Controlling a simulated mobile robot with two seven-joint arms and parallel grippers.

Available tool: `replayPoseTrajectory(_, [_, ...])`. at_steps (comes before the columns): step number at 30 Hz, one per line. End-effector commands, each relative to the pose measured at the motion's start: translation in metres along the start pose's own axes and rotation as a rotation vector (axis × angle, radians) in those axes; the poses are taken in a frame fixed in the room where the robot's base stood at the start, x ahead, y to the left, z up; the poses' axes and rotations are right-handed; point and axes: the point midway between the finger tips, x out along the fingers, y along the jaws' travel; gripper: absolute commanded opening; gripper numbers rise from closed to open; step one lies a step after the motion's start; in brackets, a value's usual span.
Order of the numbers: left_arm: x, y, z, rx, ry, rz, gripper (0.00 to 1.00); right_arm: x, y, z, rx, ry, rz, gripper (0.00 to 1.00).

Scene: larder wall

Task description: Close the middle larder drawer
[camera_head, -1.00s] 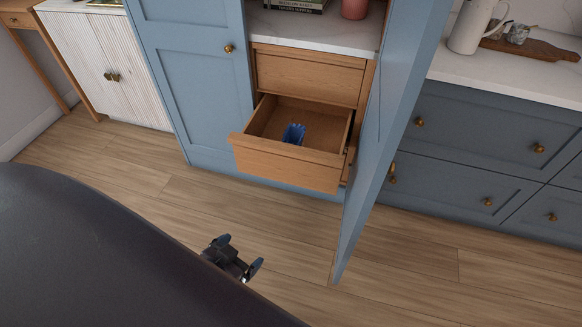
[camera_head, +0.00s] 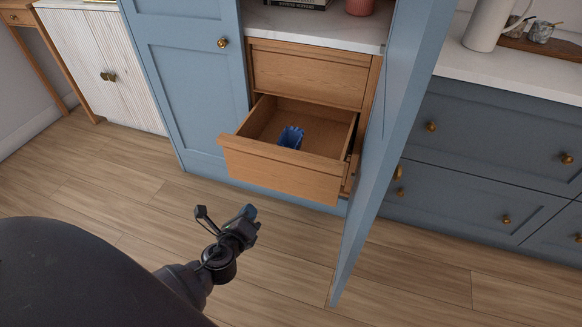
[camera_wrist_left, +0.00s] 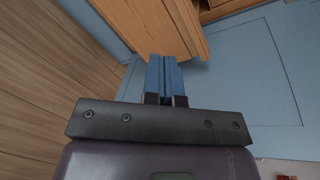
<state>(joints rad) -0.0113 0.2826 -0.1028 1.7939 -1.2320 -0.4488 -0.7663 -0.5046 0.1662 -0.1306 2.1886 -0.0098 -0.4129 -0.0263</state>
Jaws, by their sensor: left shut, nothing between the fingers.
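The middle larder drawer (camera_head: 280,172) is wooden and stands pulled out from the blue larder, with a small blue object (camera_head: 290,137) inside it. My left gripper (camera_head: 250,212) is in front of and below the drawer front, apart from it in the head view. In the left wrist view its two blue fingers (camera_wrist_left: 165,75) are together and empty, pointing toward the wooden drawer front (camera_wrist_left: 150,25). My right gripper is in neither view.
An open blue larder door (camera_head: 375,170) stands right of the drawer. A shut wooden drawer (camera_head: 305,75) is above it. The left larder door (camera_head: 195,90) is shut. Dark blue base cabinets (camera_head: 480,140) stand at the right. The wooden floor (camera_head: 110,190) in front is clear.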

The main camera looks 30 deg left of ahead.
Motion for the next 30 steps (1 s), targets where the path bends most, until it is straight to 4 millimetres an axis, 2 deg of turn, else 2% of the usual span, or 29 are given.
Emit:
replayPoseTrajectory(1, [0.014, 0.007, -0.01, 0.135, -0.014, -0.018, 0.0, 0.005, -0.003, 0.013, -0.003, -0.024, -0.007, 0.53])
replayPoseTrajectory(6, [0.051, -0.002, -0.015, 0.532, -0.102, -0.097, 0.0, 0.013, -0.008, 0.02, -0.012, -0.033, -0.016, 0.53])
replayPoseTrajectory(12, [0.073, -0.014, -0.016, 0.783, -0.176, -0.146, 0.0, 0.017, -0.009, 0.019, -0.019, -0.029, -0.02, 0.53])
replayPoseTrajectory(20, [0.09, -0.022, -0.013, 0.826, -0.195, -0.156, 0.0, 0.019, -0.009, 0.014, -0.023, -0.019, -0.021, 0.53])
replayPoseTrajectory(30, [0.146, -0.033, -0.008, 0.824, -0.192, -0.155, 0.0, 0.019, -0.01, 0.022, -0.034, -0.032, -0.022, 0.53])
